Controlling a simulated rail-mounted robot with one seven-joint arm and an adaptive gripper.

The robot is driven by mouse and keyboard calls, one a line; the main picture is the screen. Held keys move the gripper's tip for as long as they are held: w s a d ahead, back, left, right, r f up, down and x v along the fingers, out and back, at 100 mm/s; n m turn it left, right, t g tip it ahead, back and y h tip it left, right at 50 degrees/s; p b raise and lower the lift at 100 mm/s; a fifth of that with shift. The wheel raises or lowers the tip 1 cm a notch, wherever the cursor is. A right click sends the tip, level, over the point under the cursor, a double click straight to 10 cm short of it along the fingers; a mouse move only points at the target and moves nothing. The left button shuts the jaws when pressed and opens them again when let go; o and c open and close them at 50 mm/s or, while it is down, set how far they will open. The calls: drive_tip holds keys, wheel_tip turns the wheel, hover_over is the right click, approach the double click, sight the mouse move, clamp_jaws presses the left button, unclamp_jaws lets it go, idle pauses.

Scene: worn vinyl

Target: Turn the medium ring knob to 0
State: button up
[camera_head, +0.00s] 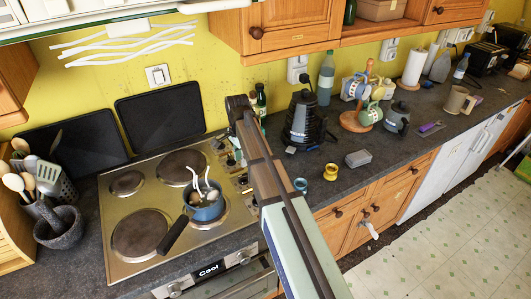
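The steel hob (152,213) is set in the counter at the left, with several round hotplates of different sizes. Small dark control knobs (243,181) sit along its right edge, partly hidden behind my arm. I cannot make out their marks, their settings or which one is the medium ring knob. My arm rises from the bottom of the view and crosses in front of the hob's right edge, up to a dark joint near the back wall. My gripper's fingers do not show, so I cannot tell whether they touch a knob.
A blue pan (206,211) with utensils stands on the hob, its black handle pointing to the front left. A mortar (58,226) stands left.

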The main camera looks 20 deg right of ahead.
sight(243, 175)
drive_tip(key=shift+s+r+m, duration=0.85)
drive_tip(key=shift+s+m, duration=0.05)
drive_tip(key=shift+f+b, duration=2.65)
drive_tip(key=shift+f, duration=1.1)
drive_tip(key=shift+f, duration=0.15)
